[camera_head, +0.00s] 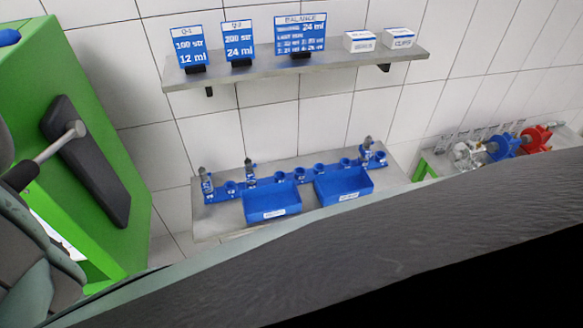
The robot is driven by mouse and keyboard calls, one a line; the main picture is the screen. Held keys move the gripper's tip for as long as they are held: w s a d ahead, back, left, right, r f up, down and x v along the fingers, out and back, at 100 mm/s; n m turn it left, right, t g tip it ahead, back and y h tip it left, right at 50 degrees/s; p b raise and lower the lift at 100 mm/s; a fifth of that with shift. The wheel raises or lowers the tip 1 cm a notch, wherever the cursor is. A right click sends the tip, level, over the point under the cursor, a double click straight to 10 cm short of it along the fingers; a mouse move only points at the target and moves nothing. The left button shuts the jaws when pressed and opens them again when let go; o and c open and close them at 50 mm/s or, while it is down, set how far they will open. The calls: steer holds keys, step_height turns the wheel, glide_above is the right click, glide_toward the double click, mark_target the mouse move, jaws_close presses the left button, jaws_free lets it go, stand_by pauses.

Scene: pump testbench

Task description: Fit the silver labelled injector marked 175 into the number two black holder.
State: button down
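Several small injectors stand upright in a blue rack (290,178) on a metal wall shelf. One silver-grey injector (206,184) is at the rack's left end. A second, darker-topped injector (250,171) stands to its right. A third injector (367,148) stands near the right end. Their markings are too small to read, so I cannot tell which is 175. No black holder can be made out. My gripper is not in view; a large dark part, probably my arm, covers the lower picture.
Two blue bins (272,203) (343,186) sit before the rack. Above, a shelf (290,68) carries blue signs and two white boxes. A green machine (100,180) with a dark panel stands left. A bench with red and blue parts (507,145) is at right.

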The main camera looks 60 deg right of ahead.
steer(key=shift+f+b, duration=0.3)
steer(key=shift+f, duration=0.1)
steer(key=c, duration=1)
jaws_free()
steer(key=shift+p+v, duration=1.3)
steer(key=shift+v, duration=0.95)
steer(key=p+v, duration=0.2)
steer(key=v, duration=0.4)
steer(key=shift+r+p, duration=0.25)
steer(key=shift+p, duration=0.15)
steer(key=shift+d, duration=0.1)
